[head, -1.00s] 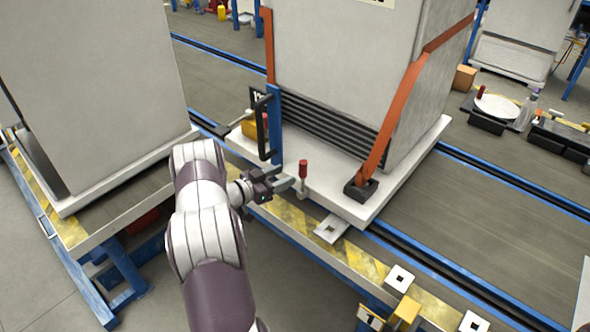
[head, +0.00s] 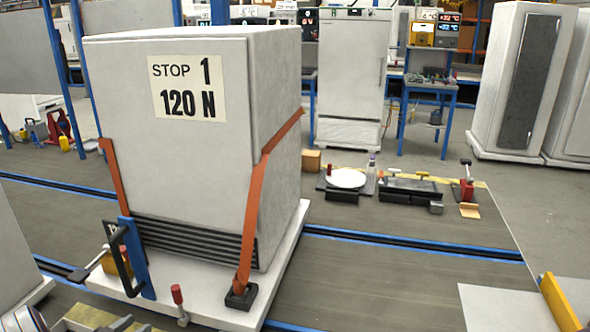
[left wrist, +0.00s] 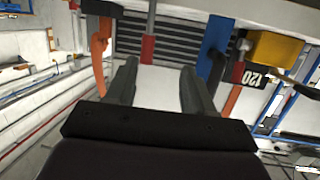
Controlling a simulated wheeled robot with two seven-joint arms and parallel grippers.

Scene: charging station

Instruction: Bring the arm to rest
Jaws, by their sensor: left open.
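My left gripper (left wrist: 158,68) shows in the left wrist view with its two dark fingers apart and nothing between them. In the head view only a small part of my left arm shows at the bottom left edge, and its fingers cannot be made out. A red-handled lever (head: 178,296) stands on the white base (head: 210,305) of the large strapped cabinet (head: 190,130). In the left wrist view the lever's red grip (left wrist: 148,48) lies beyond the fingertips, apart from them. My right gripper is in neither view.
A blue post (head: 136,258) with a black handle (head: 120,258) stands at the cabinet's front, beside a yellow block (head: 115,263). An orange strap (head: 252,215) runs down to a black anchor (head: 240,295). The conveyor surface (head: 400,260) right of the cabinet is clear.

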